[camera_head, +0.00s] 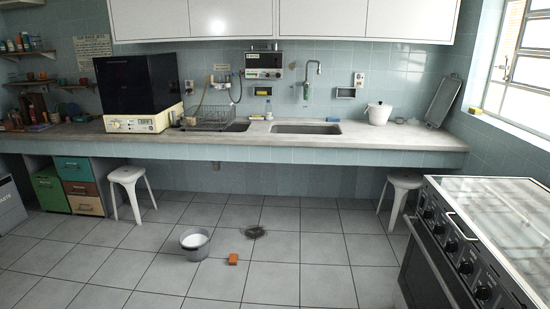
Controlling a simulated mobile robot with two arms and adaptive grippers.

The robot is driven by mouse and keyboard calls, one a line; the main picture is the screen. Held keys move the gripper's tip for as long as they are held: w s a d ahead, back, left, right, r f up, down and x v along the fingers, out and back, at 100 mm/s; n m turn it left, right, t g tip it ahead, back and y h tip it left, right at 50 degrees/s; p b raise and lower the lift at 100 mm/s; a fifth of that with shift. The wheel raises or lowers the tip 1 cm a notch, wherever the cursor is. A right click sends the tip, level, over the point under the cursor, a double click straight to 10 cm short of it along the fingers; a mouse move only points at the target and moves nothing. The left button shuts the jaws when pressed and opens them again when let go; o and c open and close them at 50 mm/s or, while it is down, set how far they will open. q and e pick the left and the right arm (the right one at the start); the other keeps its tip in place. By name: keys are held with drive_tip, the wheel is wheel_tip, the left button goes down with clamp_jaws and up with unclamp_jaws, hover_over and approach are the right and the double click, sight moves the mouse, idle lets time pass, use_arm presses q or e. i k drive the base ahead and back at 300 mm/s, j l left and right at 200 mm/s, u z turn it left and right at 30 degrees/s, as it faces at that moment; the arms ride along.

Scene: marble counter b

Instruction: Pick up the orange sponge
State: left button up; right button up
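A small orange sponge (233,258) lies on the grey tiled floor, near the middle of the head view. It is to the right of a grey bucket and apart from it. Nothing covers the sponge. Neither of my grippers shows in this view.
The bucket (195,243) holds something white. A floor drain (255,232) is just behind the sponge. White stools stand at left (128,188) and right (402,195) under the counter (290,143). A stove (450,250) stands at the right.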

sight(233, 258)
drive_tip(key=i+l, duration=0.1)
drive_tip(key=i, duration=0.85)
drive_tip(key=i+l, duration=0.1)
drive_tip(key=i, duration=0.9)
drive_tip(key=i+l+u, duration=0.1)
drive_tip(key=i+u, duration=0.3)
drive_tip(key=i+l+u, duration=0.2)
drive_tip(key=i+u, duration=0.2)
drive_tip(key=i+l+u, duration=0.25)
drive_tip(key=u, duration=0.15)
drive_tip(key=i+l+u, duration=0.25)
drive_tip(key=l+u, duration=0.15)
drive_tip(key=i+l+u, duration=0.2)
drive_tip(key=l+u, duration=0.2)
drive_tip(key=l, duration=0.1)
